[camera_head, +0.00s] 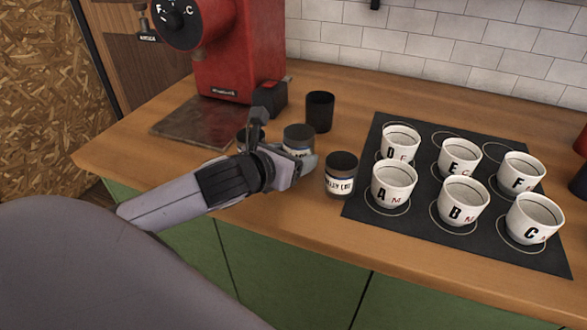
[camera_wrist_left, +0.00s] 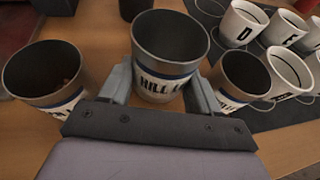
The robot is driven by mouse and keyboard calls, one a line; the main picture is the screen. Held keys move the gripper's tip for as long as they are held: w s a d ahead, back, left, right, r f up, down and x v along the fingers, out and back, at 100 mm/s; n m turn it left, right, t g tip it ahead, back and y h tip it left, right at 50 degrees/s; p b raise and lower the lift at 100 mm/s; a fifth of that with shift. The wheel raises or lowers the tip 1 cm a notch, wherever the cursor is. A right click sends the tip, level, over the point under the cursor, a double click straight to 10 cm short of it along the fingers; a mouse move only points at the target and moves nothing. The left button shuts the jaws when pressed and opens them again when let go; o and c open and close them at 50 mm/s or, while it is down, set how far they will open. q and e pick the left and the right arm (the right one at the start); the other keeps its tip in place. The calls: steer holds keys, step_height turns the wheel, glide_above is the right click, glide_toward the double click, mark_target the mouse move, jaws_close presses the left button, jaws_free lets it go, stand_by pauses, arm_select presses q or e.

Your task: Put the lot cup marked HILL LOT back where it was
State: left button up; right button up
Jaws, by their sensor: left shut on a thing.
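The lot cup marked HILL LOT (camera_wrist_left: 168,52) is a grey metal cup with a white label and a blue band. It stands upright between the two fingers of my left gripper (camera_wrist_left: 160,95), which is shut on it. In the head view the cup (camera_head: 299,132) shows behind my left gripper (camera_head: 290,165), its label mostly hidden. I cannot tell whether its base touches the counter. A similar cup marked VALLEY LOT (camera_head: 340,177) stands close on its right. Another labelled cup (camera_wrist_left: 45,72) stands on its left, mostly hidden by my gripper in the head view. My right gripper is out of view.
A plain black cup (camera_head: 320,112) stands just behind. A dark mat (camera_head: 407,229) on the right holds several white lettered cups. A red grinder (camera_head: 235,50) stands at the back left over a dark plate (camera_head: 190,127). The wooden counter (camera_head: 280,213) has bare room along its front edge.

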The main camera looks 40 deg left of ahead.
arm_select(q)
steer(key=shift+f, duration=1.4)
steer(key=shift+f, duration=0.1)
steer(key=o, duration=1.5)
steer(key=shift+c, duration=0.2)
steer(key=shift+s+r, duration=0.2)
steer(key=shift+s, duration=0.1)
steer(key=v, duration=0.8)
steer(key=shift+s+r+p, duration=0.2)
steer(key=shift+s+p, duration=0.1)
steer(key=shift+p, duration=0.05)
steer(key=shift+s+r+p, duration=0.4)
steer(key=shift+s+p, duration=0.05)
steer(key=shift+p, duration=0.8)
steer(key=shift+s+r+p, duration=0.1)
steer(key=shift+s+p, duration=0.7)
steer(key=shift+p, duration=0.25)
